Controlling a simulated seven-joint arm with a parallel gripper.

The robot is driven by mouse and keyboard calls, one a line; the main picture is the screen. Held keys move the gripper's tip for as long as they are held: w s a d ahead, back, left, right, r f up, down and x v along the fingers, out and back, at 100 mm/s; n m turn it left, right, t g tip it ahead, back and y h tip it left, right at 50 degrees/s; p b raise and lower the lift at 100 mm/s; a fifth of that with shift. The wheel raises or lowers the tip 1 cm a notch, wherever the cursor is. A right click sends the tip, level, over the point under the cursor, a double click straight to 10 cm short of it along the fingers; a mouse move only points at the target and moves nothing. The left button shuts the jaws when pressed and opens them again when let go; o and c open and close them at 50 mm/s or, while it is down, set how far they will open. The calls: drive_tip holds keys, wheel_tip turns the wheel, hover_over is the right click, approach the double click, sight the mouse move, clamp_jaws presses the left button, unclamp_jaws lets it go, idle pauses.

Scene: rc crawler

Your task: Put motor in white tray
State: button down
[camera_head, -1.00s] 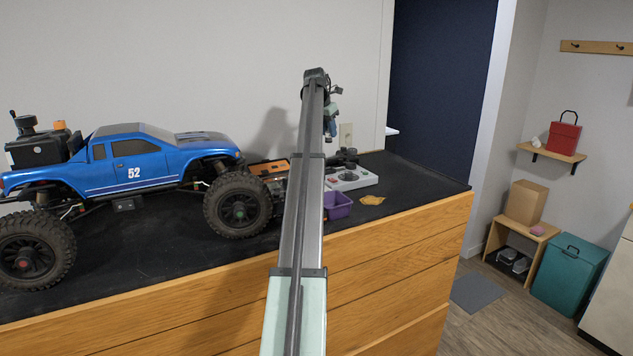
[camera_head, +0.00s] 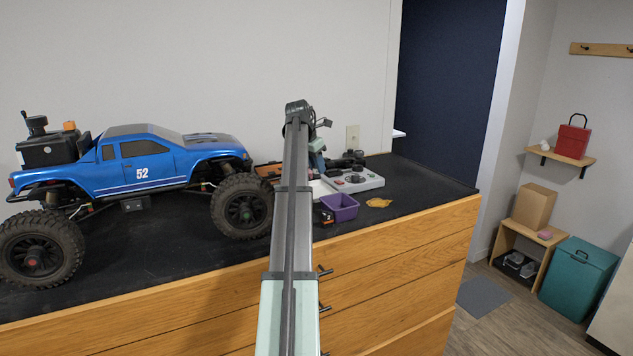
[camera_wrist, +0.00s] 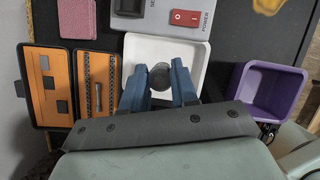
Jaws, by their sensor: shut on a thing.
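The motor (camera_wrist: 160,75) is a dark grey cylinder, seen end-on between the blue fingers of my gripper (camera_wrist: 160,86) in the wrist view. My gripper is shut on it. Behind and around it is the white tray (camera_wrist: 196,52), a shallow square box. The motor shows within the tray's outline; I cannot tell whether it touches the tray floor. In the head view, part of the white tray (camera_head: 324,189) shows to the right of my arm, and the fingertips and motor are hidden.
A purple bin (camera_wrist: 237,92) stands right of the tray. An orange-lined tool case (camera_wrist: 70,60) lies left. A grey box with a red power switch (camera_wrist: 187,17) sits behind. A large blue truck (camera_head: 140,165) fills the left of the black counter (camera_head: 170,260).

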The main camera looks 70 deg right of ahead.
drive_tip(key=shift+f, duration=2.65)
drive_tip(key=shift+f, duration=0.15)
drive_tip(key=c, duration=0.9)
unclamp_jaws()
drive_tip(key=shift+o, duration=0.2)
drive_tip(key=v, duration=1.2)
drive_tip(key=shift+r, duration=0.2)
